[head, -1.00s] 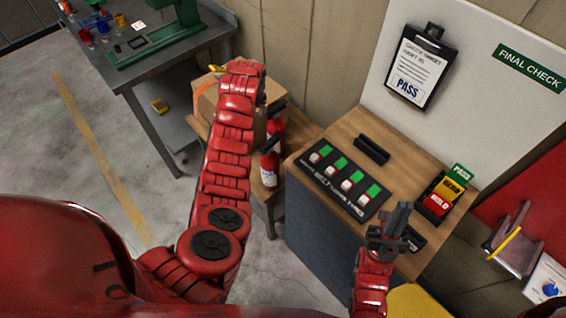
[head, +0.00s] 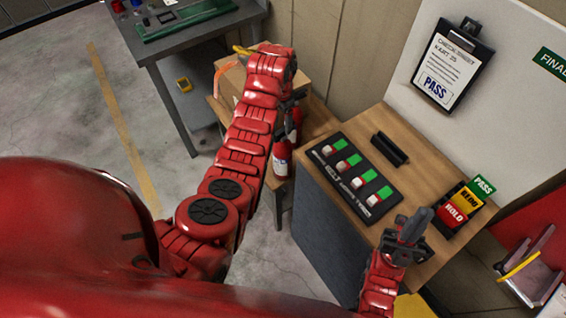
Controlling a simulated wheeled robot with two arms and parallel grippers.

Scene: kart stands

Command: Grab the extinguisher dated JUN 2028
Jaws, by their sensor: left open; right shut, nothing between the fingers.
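A red extinguisher (head: 283,160) with a white label stands on a low wooden stand, partly hidden behind my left arm. More red shows just above it, close to my gripper, perhaps a second extinguisher; I cannot tell for sure. No date can be read. My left gripper (head: 291,101) is open above the extinguisher's top, its fingers dark and partly hidden by the wrist. I cannot tell whether it touches anything. My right gripper (head: 418,223) is shut and empty over the front right of the wooden-topped cabinet.
A cardboard box (head: 232,78) sits behind my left wrist. The wooden-topped cabinet (head: 420,185) carries a black switch panel (head: 352,178) and coloured PASS, REDO and HOLD blocks (head: 463,203). A grey workbench (head: 195,40) stands at the back left. Floor at left is clear.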

